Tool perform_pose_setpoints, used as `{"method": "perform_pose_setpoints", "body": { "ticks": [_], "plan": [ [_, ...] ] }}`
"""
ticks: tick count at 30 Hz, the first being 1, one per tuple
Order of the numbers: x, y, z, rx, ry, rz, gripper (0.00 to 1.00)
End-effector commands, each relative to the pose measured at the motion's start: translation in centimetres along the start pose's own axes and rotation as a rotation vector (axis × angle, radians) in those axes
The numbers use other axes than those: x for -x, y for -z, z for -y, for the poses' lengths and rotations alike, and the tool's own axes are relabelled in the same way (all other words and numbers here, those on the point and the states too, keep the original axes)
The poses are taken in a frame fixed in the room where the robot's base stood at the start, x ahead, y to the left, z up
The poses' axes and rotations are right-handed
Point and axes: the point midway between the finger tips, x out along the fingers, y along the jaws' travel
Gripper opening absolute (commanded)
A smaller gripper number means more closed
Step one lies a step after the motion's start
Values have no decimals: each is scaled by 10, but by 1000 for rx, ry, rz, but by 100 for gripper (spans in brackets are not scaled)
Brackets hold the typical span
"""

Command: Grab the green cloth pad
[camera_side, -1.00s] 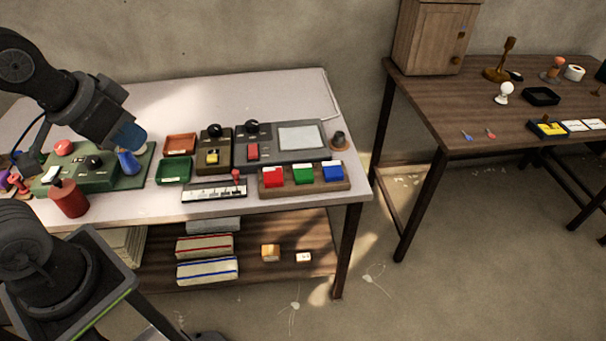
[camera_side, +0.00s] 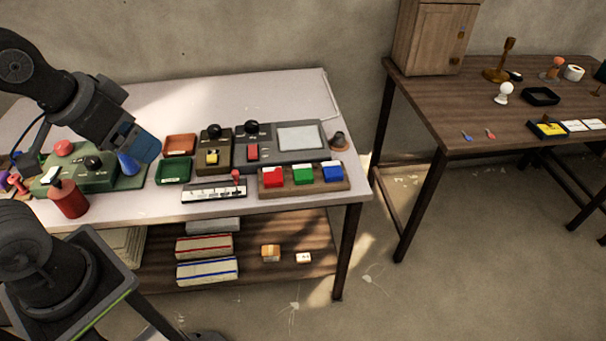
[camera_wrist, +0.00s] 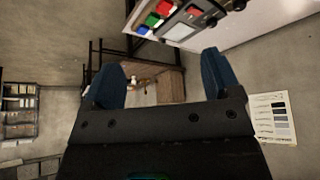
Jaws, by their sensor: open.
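A green pad (camera_side: 303,174) sits between a red pad (camera_side: 272,177) and a blue pad (camera_side: 332,171) on a low wooden holder (camera_side: 296,190) at the table's front right. I cannot tell from its look whether it is cloth. The green pad also shows small at the top of the wrist view (camera_wrist: 152,19). My gripper (camera_side: 146,150), with blue fingers, hangs over the left part of the table, well left of the green pad. In the wrist view its fingers (camera_wrist: 162,75) are apart with nothing between them.
Between my gripper and the pads stand an orange tray (camera_side: 179,144), a green tray (camera_side: 173,171), a control box with a black knob (camera_side: 214,150) and a scale strip with a red lever (camera_side: 213,193). A blue flask (camera_side: 127,163) and a red canister (camera_side: 69,199) stand left.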

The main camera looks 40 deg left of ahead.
Motion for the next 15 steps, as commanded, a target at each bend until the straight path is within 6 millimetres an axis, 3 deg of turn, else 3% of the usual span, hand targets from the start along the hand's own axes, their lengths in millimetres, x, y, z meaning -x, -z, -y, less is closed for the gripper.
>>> {"method": "perform_pose_setpoints", "body": {
  "ticks": [8,11,15],
  "plan": [
    [0,7,0,-36,-1,8,83],
    [-2,25,-1,-144,-5,35,83],
    [-13,67,-4,-408,-25,92,83]
  ]
}}
